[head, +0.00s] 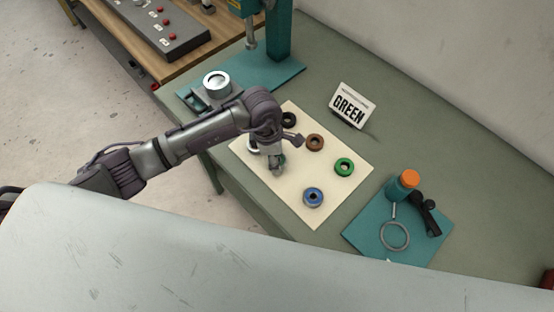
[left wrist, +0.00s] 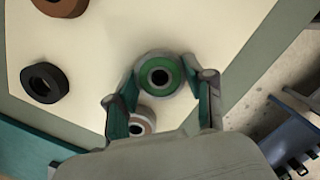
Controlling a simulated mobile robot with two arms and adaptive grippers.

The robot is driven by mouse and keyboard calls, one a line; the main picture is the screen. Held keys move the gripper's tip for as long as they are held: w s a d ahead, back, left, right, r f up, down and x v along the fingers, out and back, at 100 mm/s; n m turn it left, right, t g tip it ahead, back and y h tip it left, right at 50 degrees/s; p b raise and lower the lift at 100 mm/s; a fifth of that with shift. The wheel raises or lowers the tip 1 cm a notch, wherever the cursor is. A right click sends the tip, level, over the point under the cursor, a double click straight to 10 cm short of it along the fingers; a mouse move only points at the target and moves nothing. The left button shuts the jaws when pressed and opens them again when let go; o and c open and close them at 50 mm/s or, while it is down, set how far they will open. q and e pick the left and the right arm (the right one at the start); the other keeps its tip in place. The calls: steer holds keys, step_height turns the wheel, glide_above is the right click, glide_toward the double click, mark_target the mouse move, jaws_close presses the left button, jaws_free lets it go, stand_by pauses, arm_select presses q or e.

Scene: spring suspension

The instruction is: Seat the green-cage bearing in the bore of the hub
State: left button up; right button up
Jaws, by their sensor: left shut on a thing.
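My left gripper (head: 277,166) is over the cream mat in the head view. In the left wrist view my left gripper (left wrist: 163,92) is shut on a bearing with a green face and grey rim (left wrist: 176,82), its dark hole facing the camera. In the head view this bearing is mostly hidden by the fingers. A separate bright green bearing (head: 344,167) lies on the mat to the right. The silver hub (head: 216,81) stands on the teal press base at the back left, its round bore facing up and empty. My right gripper is not in view.
On the cream mat (head: 316,213) lie blue (head: 313,197), brown (head: 315,142) and black (head: 289,119) bearings. A pale bearing (left wrist: 141,121) lies below the held one. A GREEN sign (head: 352,105) stands behind. A teal press (head: 280,35) rises near the hub. An orange-capped bottle (head: 402,187) stands right.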

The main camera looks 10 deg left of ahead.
arm_select(q)
steer(key=shift+c, duration=0.6)
steer(key=shift+r+b, duration=0.3)
steer(key=shift+r, duration=0.15)
steer(key=r, duration=0.1)
steer(key=r+b, duration=0.1)
steer(key=d+r+b, duration=0.1)
steer(key=shift+s+d+r, duration=0.1)
steer(key=shift+s+r, duration=0.15)
steer(key=shift+r, duration=0.05)
steer(key=s+d+r+b, duration=0.45)
steer(key=d+r, duration=0.25)
steer(key=d, duration=0.2)
steer(key=m+g+p, duration=0.1)
steer(key=m, duration=0.8)
glide_above(283, 162)
steer(key=s+a, duration=0.1)
steer(key=s, duration=0.4)
steer(key=s+a+r+m+g+y, duration=0.1)
steer(key=s+a+r+m, duration=0.1)
steer(key=a+m, duration=0.8)
steer(key=shift+s+a+m+y, duration=0.2)
steer(key=shift+s+m+y, duration=0.2)
steer(key=shift+m, duration=0.2)
